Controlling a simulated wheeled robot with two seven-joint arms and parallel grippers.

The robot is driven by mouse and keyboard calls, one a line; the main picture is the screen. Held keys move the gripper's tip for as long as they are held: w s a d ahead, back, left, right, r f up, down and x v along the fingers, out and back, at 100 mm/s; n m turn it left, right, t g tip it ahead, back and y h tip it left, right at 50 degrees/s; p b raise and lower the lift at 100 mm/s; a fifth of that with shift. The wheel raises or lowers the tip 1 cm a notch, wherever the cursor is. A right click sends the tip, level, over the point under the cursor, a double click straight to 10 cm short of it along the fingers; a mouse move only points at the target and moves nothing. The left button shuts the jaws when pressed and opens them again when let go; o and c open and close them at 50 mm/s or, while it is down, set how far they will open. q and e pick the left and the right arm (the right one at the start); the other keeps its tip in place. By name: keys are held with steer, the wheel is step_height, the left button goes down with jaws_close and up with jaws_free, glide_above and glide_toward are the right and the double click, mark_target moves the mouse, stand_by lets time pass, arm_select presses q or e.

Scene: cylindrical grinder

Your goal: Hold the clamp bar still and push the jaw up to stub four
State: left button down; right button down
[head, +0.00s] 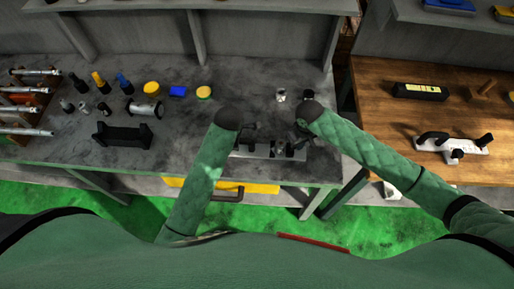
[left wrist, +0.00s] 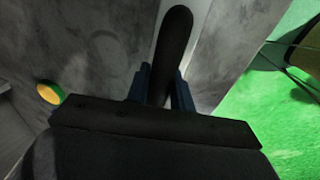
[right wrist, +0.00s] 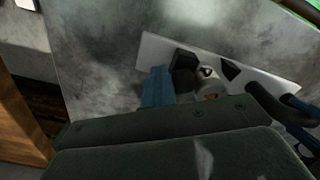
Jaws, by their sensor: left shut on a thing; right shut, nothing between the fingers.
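The clamp bar is a light metal strip (head: 240,154) lying on the grey bench, with black parts on it. In the left wrist view its pale strip (left wrist: 206,35) runs behind a black rounded handle (left wrist: 174,45). My left gripper (head: 252,127) is shut on that handle, with blue fingers (left wrist: 162,85) on both sides. My right gripper (head: 302,132) is shut and empty over the right part of the bar. In the right wrist view its blue finger (right wrist: 157,88) is close beside a dark block (right wrist: 184,72), probably the jaw. Contact is unclear. The stubs cannot be told apart.
A small metal piece (head: 281,95) stands behind the bar. A black holder (head: 122,135) and a yellow-topped disc (head: 204,92) are left on the bench. A wooden table (head: 385,130) at right carries a white plate with black handles (head: 450,146). The bench's front edge is near.

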arm_select(q)
steer(key=shift+d, duration=0.1)
arm_select(e)
steer(key=shift+a, duration=1)
steer(key=shift+r, duration=0.1)
steer(key=shift+d+r, duration=0.1)
steer(key=shift+r, duration=0.9)
steer(key=shift+d+r, duration=0.2)
steer(key=shift+r, duration=1)
steer(key=shift+d+r, duration=0.2)
steer(key=shift+r, duration=1)
arm_select(q)
steer(key=c, duration=1.1)
jaws_free()
steer(key=shift+c, duration=0.2)
